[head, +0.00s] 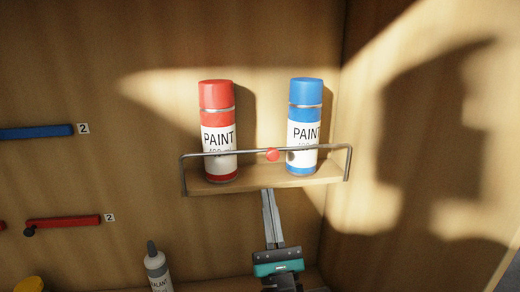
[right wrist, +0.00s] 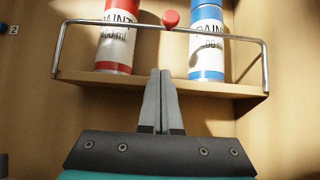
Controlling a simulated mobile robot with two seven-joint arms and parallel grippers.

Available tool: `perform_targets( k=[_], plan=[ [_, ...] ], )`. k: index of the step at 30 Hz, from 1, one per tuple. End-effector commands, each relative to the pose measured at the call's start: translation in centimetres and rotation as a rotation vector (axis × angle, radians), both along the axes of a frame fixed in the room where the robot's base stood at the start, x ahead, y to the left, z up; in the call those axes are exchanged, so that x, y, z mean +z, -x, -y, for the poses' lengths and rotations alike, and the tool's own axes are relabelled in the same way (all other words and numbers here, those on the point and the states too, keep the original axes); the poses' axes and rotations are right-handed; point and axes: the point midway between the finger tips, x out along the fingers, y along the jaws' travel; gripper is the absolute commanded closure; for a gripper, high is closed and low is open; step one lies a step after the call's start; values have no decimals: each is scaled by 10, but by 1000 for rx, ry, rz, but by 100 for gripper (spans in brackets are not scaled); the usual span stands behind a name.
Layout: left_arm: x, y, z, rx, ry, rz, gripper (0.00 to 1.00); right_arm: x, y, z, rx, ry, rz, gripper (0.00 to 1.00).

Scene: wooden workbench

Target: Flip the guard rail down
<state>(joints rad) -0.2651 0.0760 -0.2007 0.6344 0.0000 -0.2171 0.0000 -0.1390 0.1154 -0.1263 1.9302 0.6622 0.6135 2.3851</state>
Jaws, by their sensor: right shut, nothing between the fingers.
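The guard rail (head: 246,152) is a thin metal bar with a red knob (head: 272,155) at its middle. It stands raised in front of two paint cans on a small wooden shelf (head: 262,182). In the right wrist view the rail (right wrist: 100,22) runs across the cans, with its red knob (right wrist: 171,19) above my fingertips. My right gripper (head: 267,193) is shut and empty, pointing up just below the shelf's front edge. In the right wrist view its fingers (right wrist: 160,75) are together and apart from the knob. My left gripper is not in view.
A red paint can (head: 217,112) and a blue paint can (head: 305,115) stand on the shelf behind the rail. A sealant bottle (head: 157,268) is at lower left. Blue (head: 38,131) and red (head: 65,221) tools hang on the back panel. A side wall is at right.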

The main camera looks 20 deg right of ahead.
Motion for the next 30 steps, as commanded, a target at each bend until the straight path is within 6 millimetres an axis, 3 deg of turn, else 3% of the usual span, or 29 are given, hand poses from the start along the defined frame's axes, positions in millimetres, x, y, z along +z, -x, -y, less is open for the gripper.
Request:
perform_targets(
  k=[7,11,17,24,30],
  plan=[
    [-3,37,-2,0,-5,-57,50,0,0,0,2,-4,3,100],
    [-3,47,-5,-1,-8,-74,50,0,0,0,1,-4,3,100],
    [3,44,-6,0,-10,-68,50,11,-10,3,0,-4,5,100],
    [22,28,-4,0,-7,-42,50,42,-42,11,0,-3,6,100],
    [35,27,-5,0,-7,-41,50,63,-69,18,0,-3,4,100]
  ],
)
